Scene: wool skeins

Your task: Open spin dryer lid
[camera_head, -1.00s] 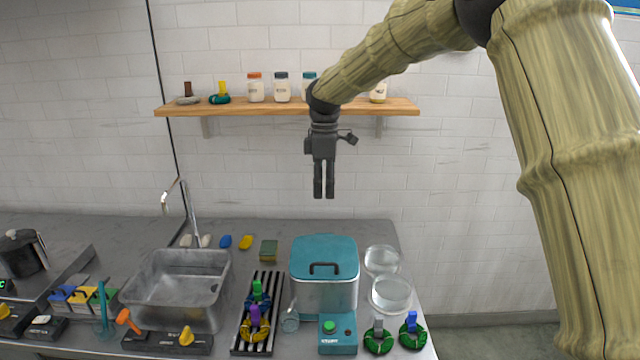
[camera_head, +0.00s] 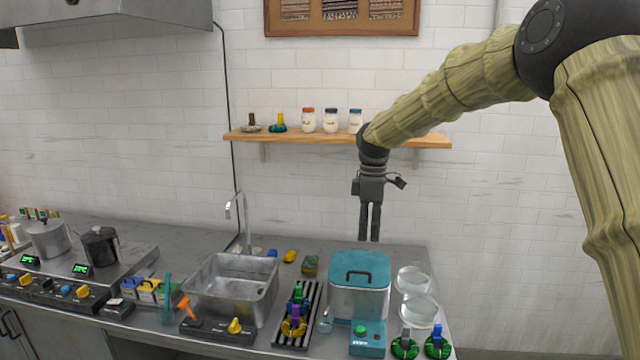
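The spin dryer (camera_head: 357,302) is a metal box with a teal base and a green button, at the right part of the counter. Its teal lid (camera_head: 362,267) is closed on top, with a dark handle (camera_head: 358,275) standing up from it. My gripper (camera_head: 370,238) hangs pointing down above the back of the lid, apart from it, and is empty. Its two dark fingers look nearly parallel and close together; whether they are open or shut is not clear.
A metal sink (camera_head: 232,285) and a black rack (camera_head: 297,315) with coloured skeins stand left of the dryer. Glass dishes (camera_head: 418,308) stand to its right, with green skein holders (camera_head: 437,346) in front. A wooden shelf (camera_head: 340,139) with jars is on the wall above.

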